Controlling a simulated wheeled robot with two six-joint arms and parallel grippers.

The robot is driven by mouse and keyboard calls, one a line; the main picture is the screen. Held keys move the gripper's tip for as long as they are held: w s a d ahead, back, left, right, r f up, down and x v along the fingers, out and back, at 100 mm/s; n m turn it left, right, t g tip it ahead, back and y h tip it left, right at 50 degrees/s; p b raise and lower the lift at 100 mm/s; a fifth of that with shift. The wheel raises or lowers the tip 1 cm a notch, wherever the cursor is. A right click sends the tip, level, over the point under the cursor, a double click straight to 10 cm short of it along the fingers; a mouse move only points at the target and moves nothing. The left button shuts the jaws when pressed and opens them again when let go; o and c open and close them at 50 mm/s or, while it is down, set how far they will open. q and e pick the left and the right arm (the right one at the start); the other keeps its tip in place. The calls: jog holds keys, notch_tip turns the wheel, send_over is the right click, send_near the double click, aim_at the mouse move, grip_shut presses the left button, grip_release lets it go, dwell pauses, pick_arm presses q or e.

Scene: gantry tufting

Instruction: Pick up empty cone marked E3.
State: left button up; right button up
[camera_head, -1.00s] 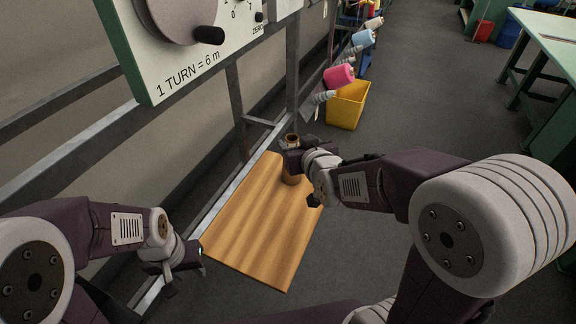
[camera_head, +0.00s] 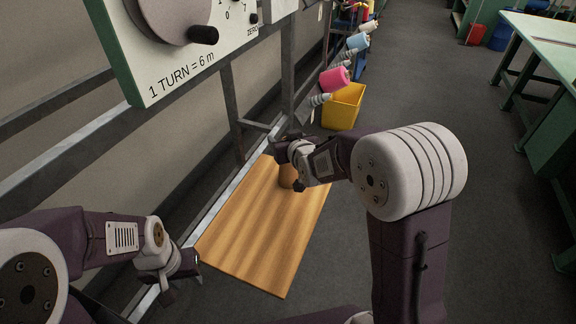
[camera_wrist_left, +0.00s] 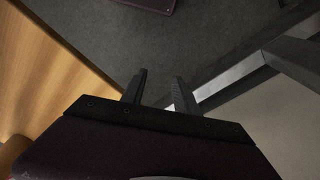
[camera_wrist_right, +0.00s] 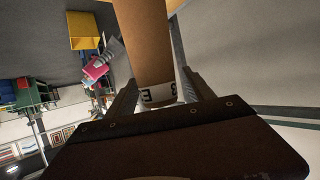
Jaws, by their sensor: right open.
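A brown cone (camera_head: 287,177) stands on the wooden board near its far end, partly hidden behind my right gripper (camera_head: 282,152). In the right wrist view the cone (camera_wrist_right: 143,40) lies between the two fingers of the right gripper (camera_wrist_right: 158,90). A white band with black characters reading E and 3 (camera_wrist_right: 160,93) circles its near end. The right fingers are open, with the cone between them; whether either touches it I cannot tell. My left gripper (camera_head: 192,264) is at the board's left edge, open and empty in the left wrist view (camera_wrist_left: 160,90).
The wooden board (camera_head: 255,240) is otherwise bare. A metal frame (camera_head: 235,120) runs along its left side, under a panel marked 1 TURN = 6 m (camera_head: 190,75). Green tables stand at right.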

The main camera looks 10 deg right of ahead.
jog(key=shift+s, duration=0.1)
jog(key=shift+r, duration=0.1)
jog(key=c, duration=0.3)
grip_shut()
